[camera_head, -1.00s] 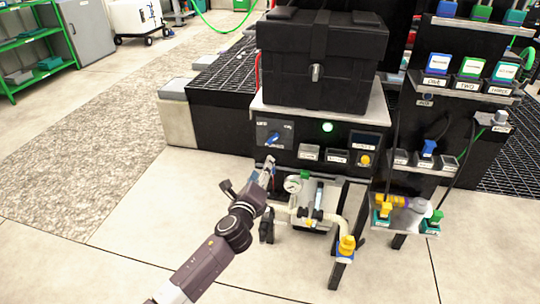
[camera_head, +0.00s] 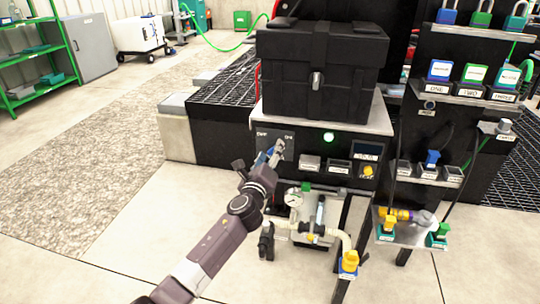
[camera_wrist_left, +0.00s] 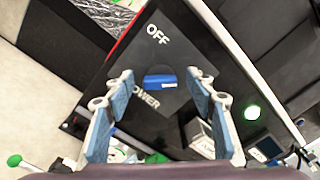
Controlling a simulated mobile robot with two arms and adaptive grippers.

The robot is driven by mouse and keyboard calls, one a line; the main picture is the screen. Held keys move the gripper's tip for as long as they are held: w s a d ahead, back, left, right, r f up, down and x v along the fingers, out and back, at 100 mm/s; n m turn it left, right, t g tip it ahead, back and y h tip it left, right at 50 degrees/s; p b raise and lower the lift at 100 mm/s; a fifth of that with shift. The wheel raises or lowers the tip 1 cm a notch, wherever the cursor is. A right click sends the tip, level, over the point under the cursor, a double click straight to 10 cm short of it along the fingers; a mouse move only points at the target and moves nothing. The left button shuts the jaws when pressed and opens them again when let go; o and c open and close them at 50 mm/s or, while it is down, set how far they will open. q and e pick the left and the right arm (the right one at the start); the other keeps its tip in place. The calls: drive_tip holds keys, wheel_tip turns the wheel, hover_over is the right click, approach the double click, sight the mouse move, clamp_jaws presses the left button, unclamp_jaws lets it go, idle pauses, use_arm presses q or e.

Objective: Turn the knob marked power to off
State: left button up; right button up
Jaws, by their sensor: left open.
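The power knob (camera_wrist_left: 160,82) is a blue bar on a dark grey plate (camera_wrist_left: 172,57), lying about level across the left wrist view, with a pale mark near its right end. "OFF" is printed above it and "POWER" below left, partly covered by a finger. My left gripper (camera_wrist_left: 161,86) is open, with its blue-padded fingers on either side of the knob. I cannot tell whether they touch it. In the head view the left gripper (camera_head: 270,155) is in front of the plate (camera_head: 286,138) and largely hides the knob. My right gripper is not in view.
A lit green lamp (camera_head: 328,137) and several small switches sit right of the plate. A black case (camera_head: 320,68) rests on the shelf above. A gauge (camera_head: 293,197) and pipes stand below. Locks and labelled blocks fill the right-hand rack. Open floor lies at left.

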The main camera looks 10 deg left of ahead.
use_arm(q)
drive_tip(key=c, duration=1.2)
drive_tip(key=shift+o, duration=0.2)
